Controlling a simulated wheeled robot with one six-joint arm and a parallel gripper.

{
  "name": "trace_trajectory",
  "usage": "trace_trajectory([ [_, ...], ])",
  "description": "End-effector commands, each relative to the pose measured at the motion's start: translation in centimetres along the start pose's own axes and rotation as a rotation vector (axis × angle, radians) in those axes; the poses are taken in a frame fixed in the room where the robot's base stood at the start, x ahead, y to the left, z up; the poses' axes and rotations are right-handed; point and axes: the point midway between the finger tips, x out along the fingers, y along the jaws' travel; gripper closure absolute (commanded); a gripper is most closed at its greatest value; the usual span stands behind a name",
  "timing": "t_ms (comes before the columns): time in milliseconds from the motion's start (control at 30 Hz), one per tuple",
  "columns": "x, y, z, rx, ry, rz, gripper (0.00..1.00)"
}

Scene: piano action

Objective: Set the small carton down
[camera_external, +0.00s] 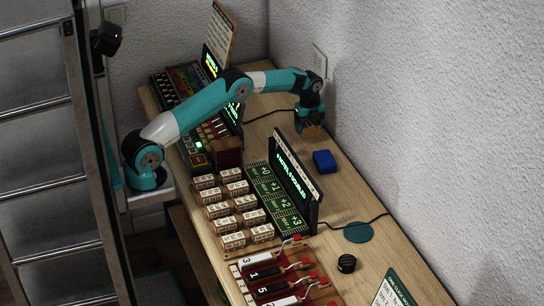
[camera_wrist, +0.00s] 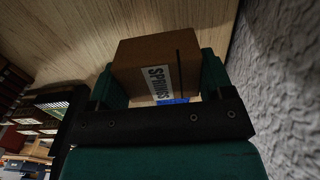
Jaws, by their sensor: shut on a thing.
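The small carton (camera_wrist: 158,62) is a brown box with a white label reading "SPRINGS", seen in the wrist view between the two green fingers of my gripper (camera_wrist: 160,85). My gripper is shut on it. In the external view my gripper (camera_external: 311,124) points down near the back wall, above the far part of the wooden bench. The carton (camera_external: 313,132) shows there only as a small brown patch under the fingers. I cannot tell whether its underside touches the bench.
A blue block (camera_external: 324,160) lies on the bench (camera_external: 372,270) close to my gripper. A black upright display (camera_external: 296,182) stands nearer the camera, beside several small labelled boxes. A green disc (camera_external: 358,232) and a black knob (camera_external: 346,264) lie farther right. The wall (camera_external: 420,110) is close behind.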

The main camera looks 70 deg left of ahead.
Motion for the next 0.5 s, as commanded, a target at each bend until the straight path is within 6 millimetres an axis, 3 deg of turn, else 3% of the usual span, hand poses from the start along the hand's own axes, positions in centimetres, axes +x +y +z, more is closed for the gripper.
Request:
trace_trajectory([
  [300, 3.9, 0.0, 0.0, 0.0, 0.0, 0.002, 0.5],
  [500, 4.3, 0.0, 0.0, 0.0, 0.0, -0.001, 0.5],
])
